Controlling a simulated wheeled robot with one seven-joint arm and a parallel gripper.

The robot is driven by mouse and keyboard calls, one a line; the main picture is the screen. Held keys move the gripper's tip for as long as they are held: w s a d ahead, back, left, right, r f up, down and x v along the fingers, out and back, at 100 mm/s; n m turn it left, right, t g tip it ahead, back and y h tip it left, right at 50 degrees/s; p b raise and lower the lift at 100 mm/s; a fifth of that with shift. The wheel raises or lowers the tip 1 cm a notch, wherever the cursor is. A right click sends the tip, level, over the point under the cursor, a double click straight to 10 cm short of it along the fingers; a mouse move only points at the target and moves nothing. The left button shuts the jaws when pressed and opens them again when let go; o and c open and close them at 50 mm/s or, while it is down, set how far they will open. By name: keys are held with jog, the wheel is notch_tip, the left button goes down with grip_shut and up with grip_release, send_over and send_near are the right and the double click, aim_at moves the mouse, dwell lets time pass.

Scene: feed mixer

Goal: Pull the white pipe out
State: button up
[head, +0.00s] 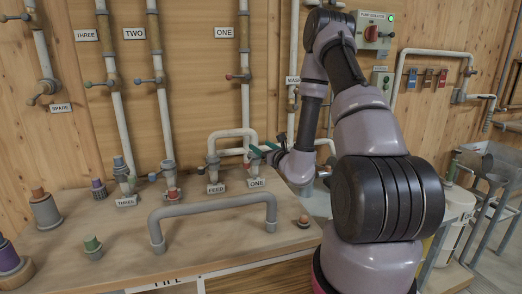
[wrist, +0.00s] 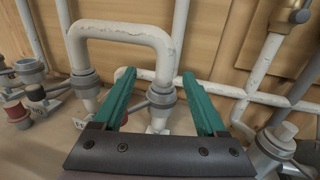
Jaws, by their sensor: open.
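The white pipe (head: 232,133) is an upside-down U standing upright on the bench, its legs in grey sockets near the FEED label (head: 215,189) and the ONE label (head: 257,183). In the wrist view the white pipe (wrist: 125,32) spans the upper left, with both legs in their collars. My gripper (head: 263,148) is open, its teal fingers beside the right leg. In the wrist view my gripper (wrist: 158,74) has one finger on each side of that leg in the picture. I cannot tell if they touch it. Part of the right leg is hidden in the head view.
A larger grey U-shaped pipe (head: 212,204) stands at the bench front. Vertical wall pipes (head: 163,100) rise behind. Bare bench (head: 110,225) lies at front left.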

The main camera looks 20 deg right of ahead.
jog(key=shift+w+d+f+m+h, duration=0.3)
jog(key=shift+d+f+h, duration=0.05)
jog(key=shift+f+h, duration=0.2)
jog(key=w+a, duration=0.2)
jog(key=w, duration=0.8)
jog(key=shift+r, duration=0.15)
grip_shut()
